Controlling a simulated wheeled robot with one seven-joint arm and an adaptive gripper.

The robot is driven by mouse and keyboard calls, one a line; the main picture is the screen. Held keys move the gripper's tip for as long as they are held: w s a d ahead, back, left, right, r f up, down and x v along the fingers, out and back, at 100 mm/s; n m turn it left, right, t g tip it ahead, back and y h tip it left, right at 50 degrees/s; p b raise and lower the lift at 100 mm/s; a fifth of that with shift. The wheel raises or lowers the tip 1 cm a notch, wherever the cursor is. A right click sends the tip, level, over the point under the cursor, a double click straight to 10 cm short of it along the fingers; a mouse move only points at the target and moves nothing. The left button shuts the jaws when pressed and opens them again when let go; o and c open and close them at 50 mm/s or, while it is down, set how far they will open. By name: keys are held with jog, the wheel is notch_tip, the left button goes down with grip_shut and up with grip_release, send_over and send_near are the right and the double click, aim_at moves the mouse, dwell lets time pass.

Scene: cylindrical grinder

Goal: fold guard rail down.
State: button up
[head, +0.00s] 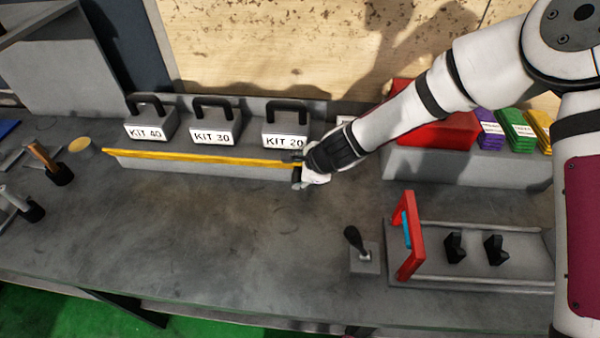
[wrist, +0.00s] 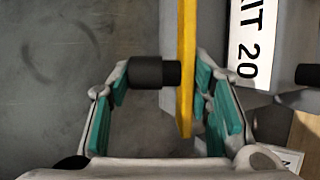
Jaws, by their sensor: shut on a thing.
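The guard rail (head: 200,157) is a long yellow bar running across the front of the kit boxes, along the upper edge of a grey face. My gripper (head: 297,172) is at its right end, in front of the KIT 20 box. In the wrist view the yellow rail (wrist: 187,55) passes between my two teal-padded fingers (wrist: 160,95). A black cylindrical knob (wrist: 155,72) sticks out from the rail toward the left finger. My fingers are shut on the rail and its knob. My gripper hides the rail's right end in the head view.
Boxes KIT 40 (head: 150,122), KIT 30 (head: 212,125) and KIT 20 (head: 284,128) with black handles stand behind the rail. A red-handled fixture (head: 408,238) and a black lever (head: 355,240) stand at lower right. The grey bench top (head: 190,220) before the rail is clear.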

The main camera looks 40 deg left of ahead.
jog(key=shift+s+d+f, duration=0.25)
jog(key=shift+s+f, duration=0.1)
jog(key=shift+f, duration=0.15)
jog(key=shift+s+d+f+n+t+y, duration=0.1)
jog(key=shift+s+f+n+t+y, duration=0.15)
jog(key=shift+t+y, duration=0.3)
jog(key=shift+s+f+n+t+y, duration=0.15)
jog(key=shift+f+t+y, duration=0.2)
jog(key=shift+t, duration=0.3)
jog(key=shift+f+t+y, duration=0.5)
jog(key=shift+t+y, duration=0.1)
jog(key=shift+t, duration=0.1)
jog(key=shift+w+d+n, duration=0.1)
jog(key=shift+n, duration=0.2)
jog(key=o, duration=1)
jog(key=shift+f, duration=0.1)
jog(key=shift+c, duration=0.2)
jog(key=shift+w, duration=0.1)
jog(key=shift+w+r, duration=0.1)
jog(key=shift+r, duration=0.3)
jog(key=v, duration=1.1)
jog(key=shift+s+d, duration=0.2)
jog(key=shift+s, duration=0.2)
